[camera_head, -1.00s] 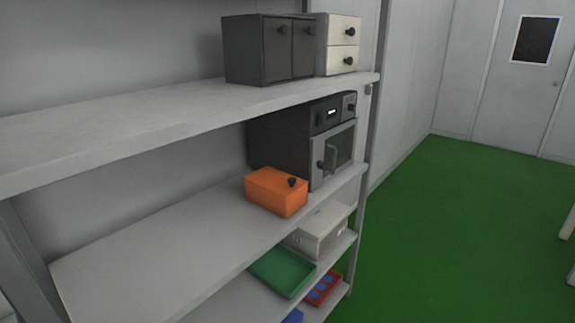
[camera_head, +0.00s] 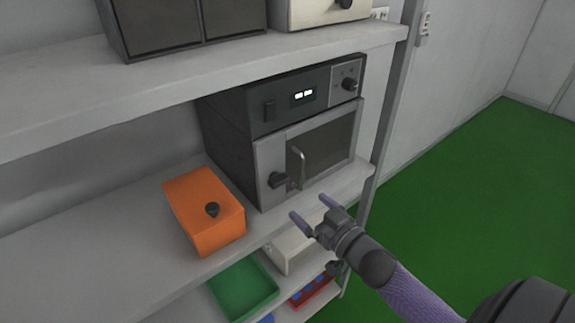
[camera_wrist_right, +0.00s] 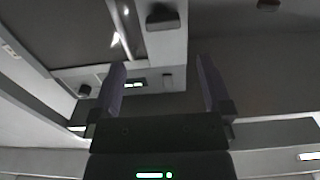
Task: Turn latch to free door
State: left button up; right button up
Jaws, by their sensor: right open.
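The dark oven (camera_head: 228,150) stands on the middle shelf, with a display and knob along its top. Its windowed door (camera_head: 330,145) looks closed and carries a vertical metal handle (camera_head: 297,168). A black latch knob (camera_head: 278,180) sits left of the handle, low on the door frame. My right gripper (camera_head: 310,208) is open and empty, in front of and below the latch, apart from it. In the right wrist view, which looks upside down, the latch (camera_wrist_right: 162,17) is at the top, beyond the open fingers (camera_wrist_right: 160,66). My left gripper is not in view.
An orange box (camera_head: 190,200) with a black knob sits left of the oven. A green tray (camera_head: 245,285), a white box (camera_head: 290,250) and a red bin (camera_head: 312,291) are below. The upper shelf (camera_head: 150,85) overhangs. Green floor (camera_head: 480,200) is clear at right.

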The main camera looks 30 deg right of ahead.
aim_at(282, 184)
jog(key=w, duration=0.3)
jog(key=w+b, duration=0.1)
jog(key=w, duration=0.2)
jog(key=w+a+b, duration=0.1)
jog(key=w, duration=0.2)
jog(key=shift+w+a, duration=0.1)
jog(key=shift+w, duration=0.25)
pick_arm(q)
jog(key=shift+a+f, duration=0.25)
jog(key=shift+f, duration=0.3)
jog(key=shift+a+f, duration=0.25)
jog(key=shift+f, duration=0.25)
pick_arm(e)
jog(key=shift+r, duration=0.1)
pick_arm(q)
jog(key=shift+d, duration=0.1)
pick_arm(e)
jog(key=shift+c, duration=0.5)
jog(key=c, duration=1.1)
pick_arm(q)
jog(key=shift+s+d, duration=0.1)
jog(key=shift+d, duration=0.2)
